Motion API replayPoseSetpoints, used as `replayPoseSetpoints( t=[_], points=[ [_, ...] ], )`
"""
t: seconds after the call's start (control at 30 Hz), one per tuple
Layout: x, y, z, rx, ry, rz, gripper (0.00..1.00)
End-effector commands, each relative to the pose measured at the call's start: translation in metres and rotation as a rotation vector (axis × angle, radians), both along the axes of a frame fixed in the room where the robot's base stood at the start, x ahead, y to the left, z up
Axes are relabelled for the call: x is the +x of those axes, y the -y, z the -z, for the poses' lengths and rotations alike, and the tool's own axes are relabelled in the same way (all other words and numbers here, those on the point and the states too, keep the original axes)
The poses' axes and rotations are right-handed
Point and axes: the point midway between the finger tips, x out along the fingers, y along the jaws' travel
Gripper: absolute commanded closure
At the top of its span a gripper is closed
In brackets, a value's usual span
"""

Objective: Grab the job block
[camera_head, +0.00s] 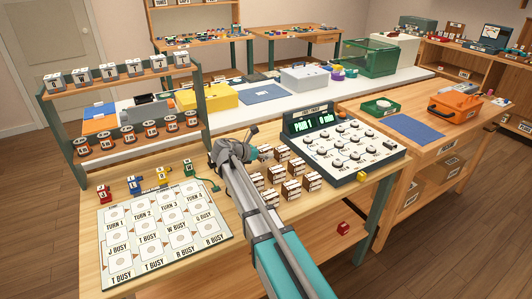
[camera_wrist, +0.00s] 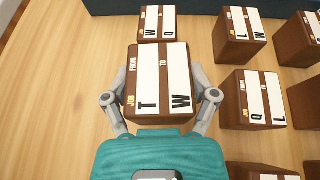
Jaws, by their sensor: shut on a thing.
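My gripper (camera_wrist: 160,82) is shut on a brown job block (camera_wrist: 161,97) in the wrist view, with one finger on each side of it. The block's white label reads JOB, FROM T, TO W. I cannot tell whether the block is lifted or still touches the table. In the head view my gripper is mostly hidden behind my arm, beside the group of job blocks. Other job blocks stand close by: a W-to-Q block (camera_wrist: 157,22) just beyond, an L-to-W block (camera_wrist: 238,38) and a Q-to-L block (camera_wrist: 251,100) to the right.
A panel with several dials (camera_head: 348,150) and a green display (camera_head: 306,122) stands behind the blocks. A white board with labelled squares (camera_head: 160,238) lies to the left. A wooden rack (camera_head: 120,75) stands at the left. A red block (camera_head: 343,228) is on the lower shelf.

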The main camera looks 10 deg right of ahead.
Motion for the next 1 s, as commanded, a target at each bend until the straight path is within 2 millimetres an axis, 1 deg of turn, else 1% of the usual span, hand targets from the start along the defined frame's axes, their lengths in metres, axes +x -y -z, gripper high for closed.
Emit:
replayPoseSetpoints(
  t=[0.03, 0.43, 0.47, 0.5, 0.7, 0.83, 1.0],
  points=[
    [-0.008, 0.000, -0.012, 0.000, 0.000, 0.000, 0.76],
    [-0.047, -0.006, -0.059, 0.000, 0.000, -0.001, 0.76],
    [-0.052, -0.006, -0.062, 0.000, 0.000, -0.001, 0.76],
    [-0.064, -0.007, -0.065, 0.000, 0.001, -0.002, 0.76],
    [-0.101, -0.012, -0.081, 0.000, -0.001, -0.001, 0.76],
    [-0.117, -0.014, -0.087, 0.000, -0.001, -0.001, 0.76],
    [-0.130, -0.016, -0.092, 0.000, 0.000, 0.000, 0.76]
  ],
)
